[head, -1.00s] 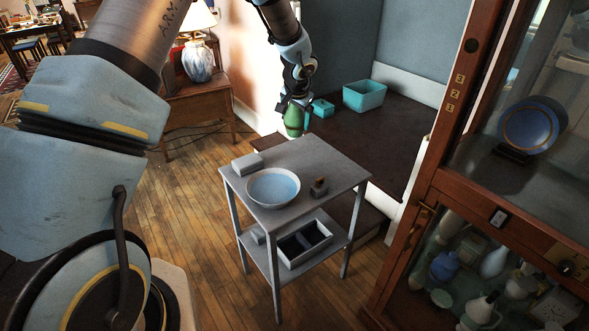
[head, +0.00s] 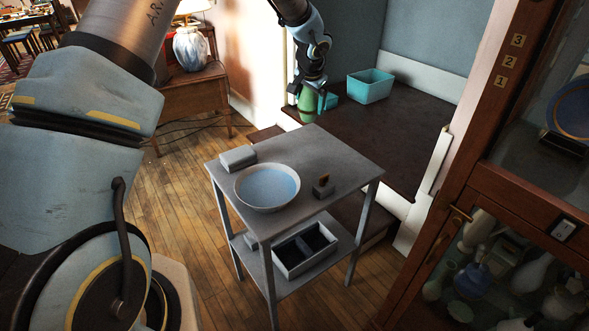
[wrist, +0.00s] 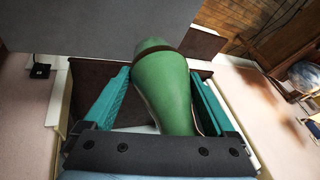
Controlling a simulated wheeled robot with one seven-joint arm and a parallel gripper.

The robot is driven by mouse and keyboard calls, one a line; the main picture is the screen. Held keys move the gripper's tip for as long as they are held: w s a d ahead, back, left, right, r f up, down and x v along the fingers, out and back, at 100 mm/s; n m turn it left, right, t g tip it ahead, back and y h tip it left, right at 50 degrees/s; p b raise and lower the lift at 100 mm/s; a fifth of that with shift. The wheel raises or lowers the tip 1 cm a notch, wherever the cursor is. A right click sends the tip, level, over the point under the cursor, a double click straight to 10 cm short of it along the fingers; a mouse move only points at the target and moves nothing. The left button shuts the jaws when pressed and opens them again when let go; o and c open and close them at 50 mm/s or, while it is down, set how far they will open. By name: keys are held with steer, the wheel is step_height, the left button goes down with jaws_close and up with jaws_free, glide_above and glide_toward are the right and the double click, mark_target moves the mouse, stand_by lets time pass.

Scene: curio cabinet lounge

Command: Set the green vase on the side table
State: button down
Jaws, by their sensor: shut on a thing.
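The green vase (head: 307,104) hangs in my gripper (head: 309,92), just past the far edge of the grey side table (head: 318,151) in the head view. In the wrist view the green vase (wrist: 164,88) lies between the two teal fingers of my gripper (wrist: 158,95), which is shut on it. A dark band rings the vase near its far end. The vase appears apart from the table top. A grey block (head: 238,157), a white bowl (head: 267,187) with a blue inside and a small grey block with an orange-brown piece (head: 323,187) stand on the table.
A two-part tray (head: 305,250) sits on the table's lower shelf. A wooden glass cabinet (head: 465,190) stands at the right. The table's far right top is clear. A lamp (head: 190,45) stands back left.

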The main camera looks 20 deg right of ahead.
step_height(320, 180, down, 10)
steer(key=shift+f+p, duration=0.1)
steer(key=shift+p, duration=0.55)
steer(key=shift+f, duration=0.1)
steer(key=shift+f, duration=0.1)
jaws_free()
